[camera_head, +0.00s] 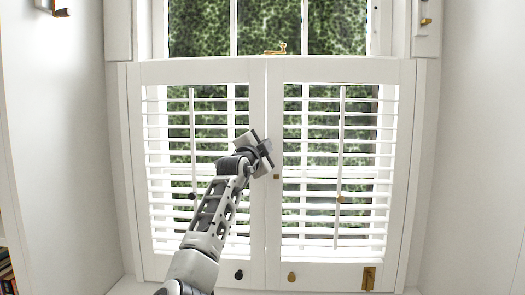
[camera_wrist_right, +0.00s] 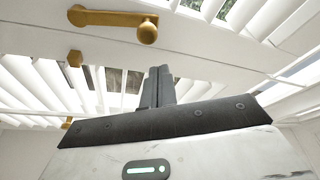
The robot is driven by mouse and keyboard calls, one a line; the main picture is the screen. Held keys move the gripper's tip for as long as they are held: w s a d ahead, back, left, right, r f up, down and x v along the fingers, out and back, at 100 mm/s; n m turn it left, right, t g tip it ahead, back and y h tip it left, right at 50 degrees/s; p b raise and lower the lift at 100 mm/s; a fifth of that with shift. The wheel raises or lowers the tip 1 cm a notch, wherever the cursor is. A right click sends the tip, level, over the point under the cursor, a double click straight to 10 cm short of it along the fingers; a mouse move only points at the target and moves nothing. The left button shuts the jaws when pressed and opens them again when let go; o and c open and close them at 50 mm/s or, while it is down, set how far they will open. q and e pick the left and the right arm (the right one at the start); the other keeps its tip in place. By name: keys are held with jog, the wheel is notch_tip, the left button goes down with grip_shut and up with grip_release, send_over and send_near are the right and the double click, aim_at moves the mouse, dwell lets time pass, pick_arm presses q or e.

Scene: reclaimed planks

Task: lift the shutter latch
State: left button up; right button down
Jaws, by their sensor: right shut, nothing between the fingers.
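The brass shutter latch (camera_head: 276,49) sits on top of the white shutters where the two panels meet. It has a bar with a rounded knob at one end. In the right wrist view the latch (camera_wrist_right: 115,18) is at the top, to the upper left of the fingers and apart from them. My right gripper (camera_head: 267,145) is in front of the upper middle of the shutters, near the centre seam and well below the latch. In the right wrist view its fingers (camera_wrist_right: 158,85) are shut together with nothing between them. My left gripper is not in view.
The left shutter panel (camera_head: 257,110) and right shutter panel (camera_head: 274,110) stand closed side by side. Small brass and dark knobs dot their fronts, with a brass plate (camera_head: 368,277) at the lower right. White walls flank the window. Books (camera_head: 5,272) show at the lower left.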

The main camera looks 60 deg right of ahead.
pick_arm(q)
jog(key=b, duration=0.1)
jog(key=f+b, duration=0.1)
jog(key=b, duration=0.1)
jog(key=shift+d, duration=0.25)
pick_arm(e)
jog(key=s+a+f, duration=0.1)
jog(key=s+a, duration=0.1)
jog(key=a, duration=0.7)
jog(key=shift+a, duration=0.25)
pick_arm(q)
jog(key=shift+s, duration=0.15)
